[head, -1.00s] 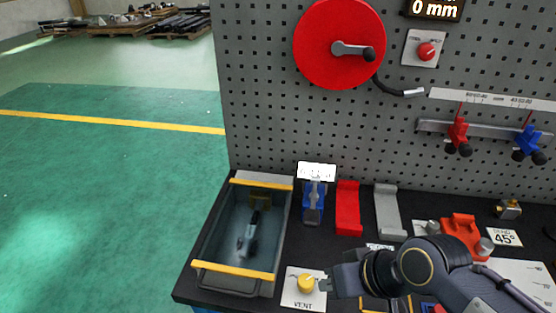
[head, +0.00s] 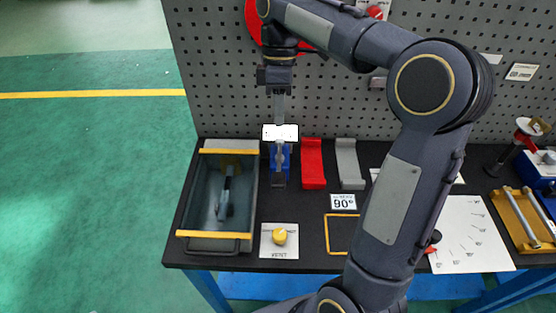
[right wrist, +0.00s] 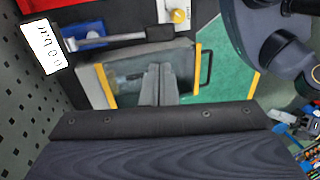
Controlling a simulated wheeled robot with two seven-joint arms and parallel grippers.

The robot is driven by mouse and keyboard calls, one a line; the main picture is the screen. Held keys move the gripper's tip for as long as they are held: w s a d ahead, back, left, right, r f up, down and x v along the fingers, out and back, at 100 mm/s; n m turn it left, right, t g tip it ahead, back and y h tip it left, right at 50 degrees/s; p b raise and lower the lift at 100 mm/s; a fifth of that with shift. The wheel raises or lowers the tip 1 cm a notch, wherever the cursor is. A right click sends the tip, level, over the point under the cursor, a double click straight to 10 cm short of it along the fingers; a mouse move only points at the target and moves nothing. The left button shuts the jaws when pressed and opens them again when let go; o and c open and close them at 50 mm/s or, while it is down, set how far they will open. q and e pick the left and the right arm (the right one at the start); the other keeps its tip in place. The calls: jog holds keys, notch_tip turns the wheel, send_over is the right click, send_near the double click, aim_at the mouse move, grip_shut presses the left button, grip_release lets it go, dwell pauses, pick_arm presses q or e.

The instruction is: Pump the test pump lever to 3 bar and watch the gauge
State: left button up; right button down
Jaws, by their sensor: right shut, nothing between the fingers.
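The test pump is a blue block (head: 272,158) behind the bench front, with a white readout plate (head: 270,133) on it. In the right wrist view the readout plate (right wrist: 43,45) appears to read 0.0 bar. The pump lever (right wrist: 115,39), a grey bar with a dark end, reaches out from the blue block (right wrist: 84,36). In the head view the lever's dark end (head: 279,181) points toward the bench front. My right gripper (head: 279,120) is shut and empty, pointing down, and overlaps the plate in the head view. Its fingers also show in the right wrist view (right wrist: 160,88). My left gripper is out of view.
A grey trough (head: 248,205) with yellow bars and a dark tool inside stands left of the pump. A yellow vent knob (head: 279,237) sits in front of it. A red bracket (head: 313,165) and a grey bracket (head: 348,165) stand to the right. The pegboard (head: 215,90) rises behind.

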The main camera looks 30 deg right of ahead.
aim_at(278, 177)
jog(key=shift+w, duration=0.1)
dwell(0.3)
jog(key=x, duration=1.4)
jog(key=shift+d+p, duration=0.1)
jog(key=shift+p, duration=0.3)
